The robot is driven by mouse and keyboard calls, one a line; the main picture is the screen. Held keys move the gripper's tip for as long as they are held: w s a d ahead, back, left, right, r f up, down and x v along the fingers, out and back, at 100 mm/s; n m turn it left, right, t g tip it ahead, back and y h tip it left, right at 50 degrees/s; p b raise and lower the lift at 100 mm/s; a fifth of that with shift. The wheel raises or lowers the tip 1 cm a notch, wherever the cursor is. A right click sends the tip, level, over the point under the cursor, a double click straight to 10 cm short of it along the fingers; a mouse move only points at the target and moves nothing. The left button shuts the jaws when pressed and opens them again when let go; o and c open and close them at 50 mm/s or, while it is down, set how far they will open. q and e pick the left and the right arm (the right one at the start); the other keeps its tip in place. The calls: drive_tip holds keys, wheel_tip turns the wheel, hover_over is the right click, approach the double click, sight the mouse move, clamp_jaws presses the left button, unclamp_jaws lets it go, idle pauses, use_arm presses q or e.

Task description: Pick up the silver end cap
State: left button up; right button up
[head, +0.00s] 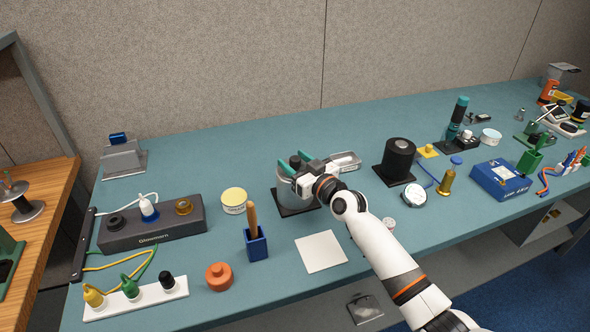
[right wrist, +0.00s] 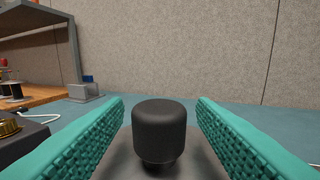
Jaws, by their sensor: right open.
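A silver cylindrical piece (head: 287,191), which looks like the silver end cap, stands on a dark square base left of the picture's middle in the head view. My right gripper (head: 294,162) is over its top, with its two teal fingers spread apart. In the right wrist view a black rounded knob (right wrist: 160,128) stands between the open fingers, with a gap on each side. A grey surface shows below the knob. The gripper and wrist hide part of the silver piece in the head view. My left gripper is not in view.
A yellow-lidded tin (head: 234,200) and a blue cup with a wooden handle (head: 257,246) stand close on the left. A white square (head: 320,252) lies flat in front.

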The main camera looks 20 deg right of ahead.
sight(295, 158)
drive_tip(key=shift+w+a, duration=0.1)
drive_tip(key=shift+w, duration=0.05)
drive_tip(key=shift+r, duration=0.1)
drive_tip(key=c, duration=0.9)
wheel_tip(295, 158, up, 9)
drive_tip(key=shift+f, duration=0.1)
drive_tip(key=shift+c, duration=0.2)
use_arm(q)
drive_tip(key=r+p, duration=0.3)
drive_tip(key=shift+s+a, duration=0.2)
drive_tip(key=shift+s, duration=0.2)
use_arm(e)
wheel_tip(295, 158, up, 4)
drive_tip(key=shift+r, duration=0.1)
